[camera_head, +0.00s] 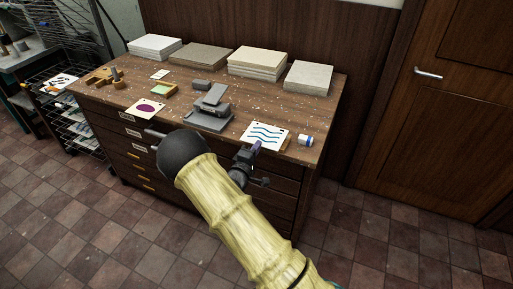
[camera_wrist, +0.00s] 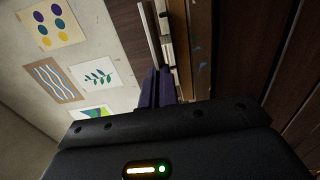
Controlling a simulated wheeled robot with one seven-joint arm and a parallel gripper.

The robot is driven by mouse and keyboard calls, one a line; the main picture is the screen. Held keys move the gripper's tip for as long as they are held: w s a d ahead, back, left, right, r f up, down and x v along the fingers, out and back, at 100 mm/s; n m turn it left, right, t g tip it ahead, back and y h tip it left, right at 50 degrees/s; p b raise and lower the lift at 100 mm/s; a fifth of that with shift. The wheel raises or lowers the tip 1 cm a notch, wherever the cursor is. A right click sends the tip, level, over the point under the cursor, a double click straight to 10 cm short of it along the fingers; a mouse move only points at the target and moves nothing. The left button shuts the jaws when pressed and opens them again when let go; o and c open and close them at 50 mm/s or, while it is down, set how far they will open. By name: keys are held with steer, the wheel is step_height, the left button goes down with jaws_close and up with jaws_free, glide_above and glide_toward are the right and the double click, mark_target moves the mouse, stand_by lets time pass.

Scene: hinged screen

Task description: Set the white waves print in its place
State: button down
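The white waves print (camera_head: 263,136), a pale sheet with blue wavy lines, is at the front right of the wooden chest's top. My gripper (camera_head: 256,146) is at its front edge. In the wrist view the two purple fingers (camera_wrist: 157,88) are close together, pointing at a thin white strip (camera_wrist: 148,32) that looks like a sheet seen edge-on. Whether they are closed on it or only around it, I cannot tell.
The wooden chest (camera_head: 180,98) also carries a grey press (camera_head: 209,115), a purple-spot print (camera_head: 146,108), a small white-and-blue jar (camera_head: 305,140) and paper stacks (camera_head: 258,64) along the back. Several prints, one with leaves (camera_wrist: 96,75), show beside the fingers.

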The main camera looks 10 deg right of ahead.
steer(key=shift+f+b, duration=0.7)
steer(key=shift+f, duration=0.3)
stand_by(0.5)
steer(key=c, duration=1.6)
jaws_free()
steer(key=b+v, duration=0.1)
steer(key=v, duration=1.6)
steer(key=shift+s+a+b, duration=0.1)
steer(key=shift+a+b, duration=0.05)
steer(key=shift+b, duration=0.25)
